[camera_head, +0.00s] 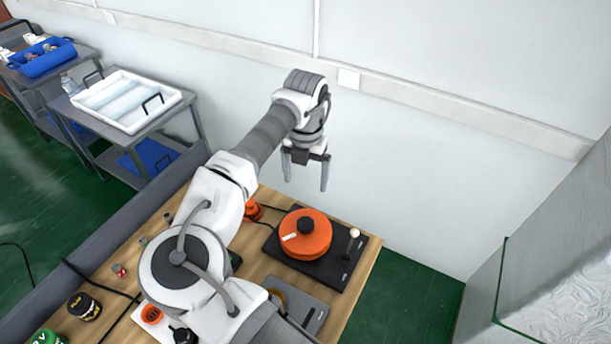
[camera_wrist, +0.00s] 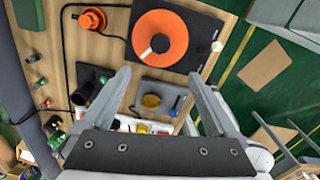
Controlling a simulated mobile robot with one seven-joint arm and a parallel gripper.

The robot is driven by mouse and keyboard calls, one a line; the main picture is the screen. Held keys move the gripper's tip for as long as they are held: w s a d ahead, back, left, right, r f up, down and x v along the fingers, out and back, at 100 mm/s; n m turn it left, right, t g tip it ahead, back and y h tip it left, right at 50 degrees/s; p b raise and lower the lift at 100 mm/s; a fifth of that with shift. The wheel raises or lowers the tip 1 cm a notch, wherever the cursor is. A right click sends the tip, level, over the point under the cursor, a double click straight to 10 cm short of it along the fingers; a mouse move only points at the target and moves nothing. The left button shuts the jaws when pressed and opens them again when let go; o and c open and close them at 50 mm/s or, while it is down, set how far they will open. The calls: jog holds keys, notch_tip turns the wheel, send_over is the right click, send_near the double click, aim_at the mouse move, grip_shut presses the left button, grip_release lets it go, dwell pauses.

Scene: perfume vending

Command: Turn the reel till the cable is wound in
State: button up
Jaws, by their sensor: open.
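The orange reel (camera_head: 304,236) has a black centre knob and a white mark, and sits on a black base plate (camera_head: 335,270) on the wooden table. It also shows in the wrist view (camera_wrist: 160,40), with a black cable (camera_wrist: 66,60) running from the plate's left side past an orange plug-like part (camera_wrist: 92,19). A small peg with a pale knob (camera_head: 354,233) stands at the plate's right. My gripper (camera_head: 306,187) is open and empty, raised above and behind the reel and touching nothing. In the wrist view my fingers (camera_wrist: 158,100) point towards the reel.
A grey plate (camera_head: 302,305) with a yellow piece lies in front of the reel. Jars and small parts (camera_head: 84,306) stand on the table's left. A wall closes off the back. Carts with a white tray (camera_head: 126,100) and a blue bin (camera_head: 42,57) stand at the left.

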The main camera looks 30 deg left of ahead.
aim_at(306, 223)
jog(key=w+d+f+n+g+y+b, duration=0.3)
jog(key=d+f+n+b, duration=0.4)
jog(key=d+f+n, duration=0.15)
notch_tip(306, 223, up, 7)
jog(key=s+a+n+t+y+b, duration=0.15)
jog(key=n+b, duration=0.25)
jog(key=n, duration=0.6)
jog(key=shift+m+t, duration=0.25)
jog(key=x, duration=1.7)
jog(key=shift+f, duration=0.25)
grip_shut()
